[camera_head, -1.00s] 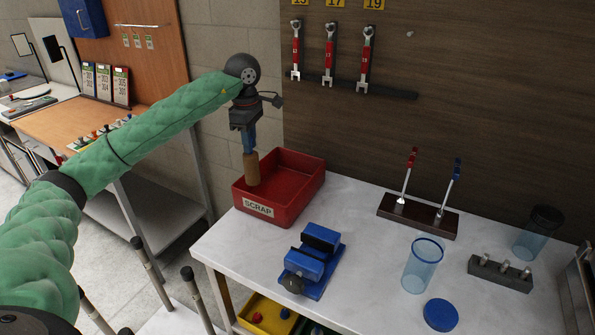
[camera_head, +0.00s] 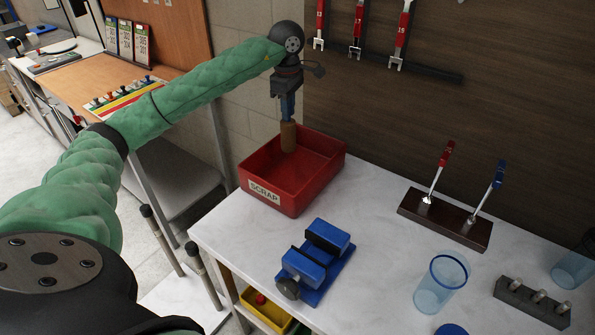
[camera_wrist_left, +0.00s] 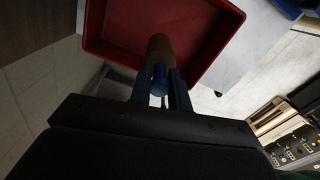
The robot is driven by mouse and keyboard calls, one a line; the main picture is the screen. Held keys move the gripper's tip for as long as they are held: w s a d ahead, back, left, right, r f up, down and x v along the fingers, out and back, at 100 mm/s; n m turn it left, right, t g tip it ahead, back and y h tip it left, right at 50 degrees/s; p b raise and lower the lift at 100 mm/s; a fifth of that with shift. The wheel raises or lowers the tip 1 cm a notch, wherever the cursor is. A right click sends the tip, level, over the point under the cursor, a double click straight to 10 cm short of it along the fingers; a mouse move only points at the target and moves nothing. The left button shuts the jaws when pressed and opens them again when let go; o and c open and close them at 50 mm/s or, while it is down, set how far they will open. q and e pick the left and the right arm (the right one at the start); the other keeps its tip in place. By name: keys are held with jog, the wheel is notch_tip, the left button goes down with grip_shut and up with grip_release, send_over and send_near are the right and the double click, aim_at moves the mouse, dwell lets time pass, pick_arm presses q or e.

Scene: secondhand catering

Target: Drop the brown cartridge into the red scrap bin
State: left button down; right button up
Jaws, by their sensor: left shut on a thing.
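The brown cartridge (camera_head: 288,137) hangs upright from my left gripper (camera_head: 288,112), which is shut on its upper end. The cartridge is over the red scrap bin (camera_head: 308,193), with its lower end at about the height of the rim or just above the opening. The bin stands on the pale table's back left corner and has a white SCRAP label. In the left wrist view the cartridge (camera_wrist_left: 159,47) shows between the fingers of the gripper (camera_wrist_left: 160,82), in front of the red bin (camera_wrist_left: 103,46). The bin's visible floor looks empty. My right gripper is not in view.
A blue vise (camera_head: 316,262) stands in front of the bin. A dark stand (camera_head: 444,219) with a red-handled and a blue-handled tool, a clear blue cup (camera_head: 441,282) and a grey block (camera_head: 532,302) are to the right. Wrenches (camera_head: 357,30) hang on the wall behind.

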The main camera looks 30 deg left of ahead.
pick_arm(q)
jog(key=shift+f, duration=0.45)
jog(key=shift+s+f, duration=0.15)
jog(key=shift+f, duration=0.15)
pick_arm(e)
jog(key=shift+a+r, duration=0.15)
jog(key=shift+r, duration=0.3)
pick_arm(q)
jog(key=shift+f, duration=0.1)
jog(key=c, duration=1.2)
grip_release()
jog(key=shift+c, duration=0.2)
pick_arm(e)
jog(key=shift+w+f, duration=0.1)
